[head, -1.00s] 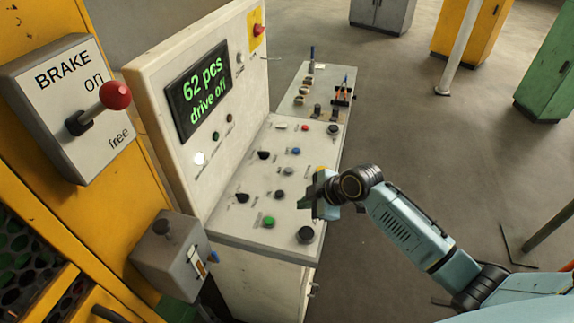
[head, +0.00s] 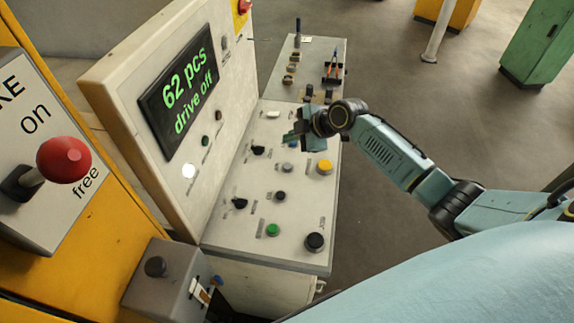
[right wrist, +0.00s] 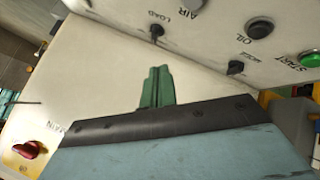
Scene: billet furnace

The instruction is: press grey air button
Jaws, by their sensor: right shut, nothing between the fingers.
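The grey button (head: 288,169) is a small round cap on the sloping desk, in the row with the large yellow button (head: 324,167). In the right wrist view an AIR label (right wrist: 194,8) shows at the top edge; I cannot clearly tell its button there. My right gripper (head: 291,139) is shut and empty. In the head view it appears just beyond the grey button, partly covering the blue button (head: 293,146); its height above the desk is hard to judge. Its green fingers (right wrist: 158,75) stand close together in the right wrist view. My left gripper is out of view.
A dark button (head: 280,196), a green button (head: 273,230) and a black button (head: 314,242) lie nearer. Black selector knobs (head: 240,203) stand on the left. The upright panel's display (head: 180,92) reads "62 pcs drive off". A red-knobbed brake lever (head: 63,160) is at left.

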